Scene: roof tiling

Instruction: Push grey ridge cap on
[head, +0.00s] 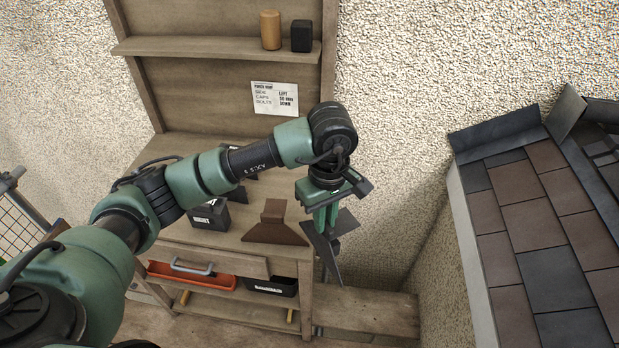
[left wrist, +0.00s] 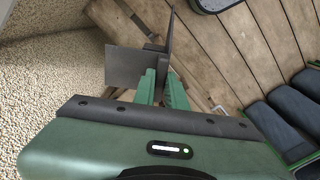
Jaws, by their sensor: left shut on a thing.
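My left gripper (head: 326,212) points down and is shut on the grey ridge cap (head: 326,254). The cap is a thin, dark, angled piece hanging beside the bench's right end, apart from the roof. In the left wrist view the cap (left wrist: 128,68) shows two plates meeting at an angle, between the fingertips (left wrist: 163,80). The roof (head: 530,212) stands at the right with brown and grey tiles. Dark angled pieces (head: 566,112) rise along its top edge. My right gripper is not in view.
A brown ridge cap (head: 274,226) stands on the wooden bench (head: 226,246), near a dark labelled box (head: 211,215). A rough wall and open gap lie between bench and roof.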

